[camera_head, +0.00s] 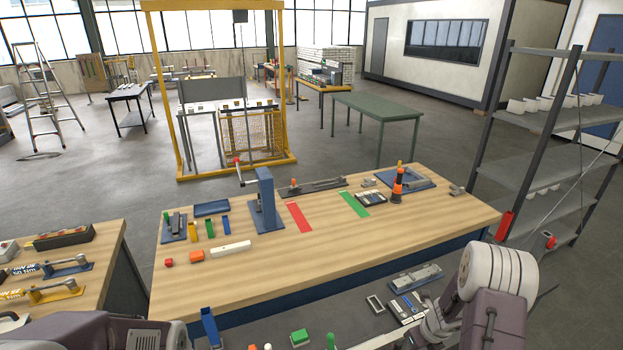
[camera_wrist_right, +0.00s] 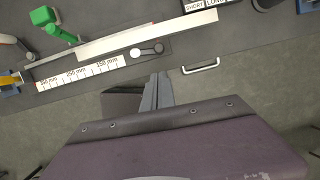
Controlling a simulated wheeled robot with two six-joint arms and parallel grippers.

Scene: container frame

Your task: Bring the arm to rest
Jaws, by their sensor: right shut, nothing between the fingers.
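My right arm comes in at the lower right of the head view, its white rounded joint and mauve link beside the wooden bench (camera_head: 400,246). Its forearm bends left, low over a dark surface near the bottom edge. In the right wrist view, my right gripper (camera_wrist_right: 158,90) is shut and empty, its grey fingers together over the grey floor, close to the edge of a dark work surface (camera_wrist_right: 215,52). Part of my left arm shows at the lower left of the head view. My left gripper is not seen.
In the right wrist view, a white ruler strip (camera_wrist_right: 85,73), a pale bar (camera_wrist_right: 150,37) and a green part (camera_wrist_right: 60,33) lie on the dark surface. A handle (camera_wrist_right: 201,67) sticks out from its edge. A grey shelf rack (camera_head: 550,160) stands at right in the head view.

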